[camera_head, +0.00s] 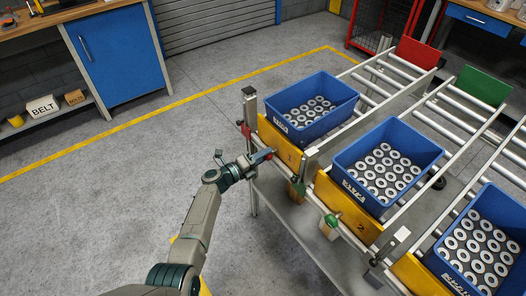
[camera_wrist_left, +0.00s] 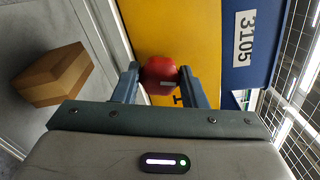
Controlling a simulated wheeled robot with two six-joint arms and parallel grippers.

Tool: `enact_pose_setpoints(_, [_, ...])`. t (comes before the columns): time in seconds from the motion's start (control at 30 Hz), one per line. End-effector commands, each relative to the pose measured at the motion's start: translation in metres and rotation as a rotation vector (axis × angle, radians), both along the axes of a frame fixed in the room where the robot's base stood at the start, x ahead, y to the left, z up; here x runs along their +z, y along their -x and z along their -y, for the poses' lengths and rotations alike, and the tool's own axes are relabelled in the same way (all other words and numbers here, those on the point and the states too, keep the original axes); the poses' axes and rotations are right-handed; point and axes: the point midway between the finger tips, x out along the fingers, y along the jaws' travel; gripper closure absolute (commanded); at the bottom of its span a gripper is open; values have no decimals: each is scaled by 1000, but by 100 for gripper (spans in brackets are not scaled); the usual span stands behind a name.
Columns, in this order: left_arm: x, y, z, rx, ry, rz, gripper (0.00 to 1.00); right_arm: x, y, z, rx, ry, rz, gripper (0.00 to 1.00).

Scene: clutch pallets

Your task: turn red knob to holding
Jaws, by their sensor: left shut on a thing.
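The red knob (camera_wrist_left: 160,70) sits in front of a yellow panel (camera_wrist_left: 190,40) in the left wrist view, between the two fingers of my left gripper (camera_wrist_left: 159,82). The fingers touch it on both sides and are shut on it. In the head view my left gripper (camera_head: 257,159) is at the front left corner of the roller rack, by the yellow panel marked 1 (camera_head: 282,147). The knob is mostly hidden by the fingers there. I cannot read the knob's setting. My right gripper is in neither view.
Blue crates of metal rings stand on the roller lanes: one in lane 1 (camera_head: 349,98), one in lane 2 (camera_head: 431,148) and one at the right (camera_head: 520,210). A green knob (camera_head: 332,220) is by panel 2. The floor at the left is clear.

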Motion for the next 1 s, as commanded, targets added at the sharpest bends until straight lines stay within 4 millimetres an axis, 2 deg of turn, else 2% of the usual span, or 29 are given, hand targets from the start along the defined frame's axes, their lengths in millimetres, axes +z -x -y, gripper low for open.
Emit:
enact_pose_setpoints(0.03, [5,-1,-1,1,21,-30,100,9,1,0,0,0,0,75])
enact_pose_setpoints(0.33, [2,-1,-1,1,134,-186,100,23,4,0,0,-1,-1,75])
enact_pose_setpoints(1.0, [0,-1,0,1,194,-265,100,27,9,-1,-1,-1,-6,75])
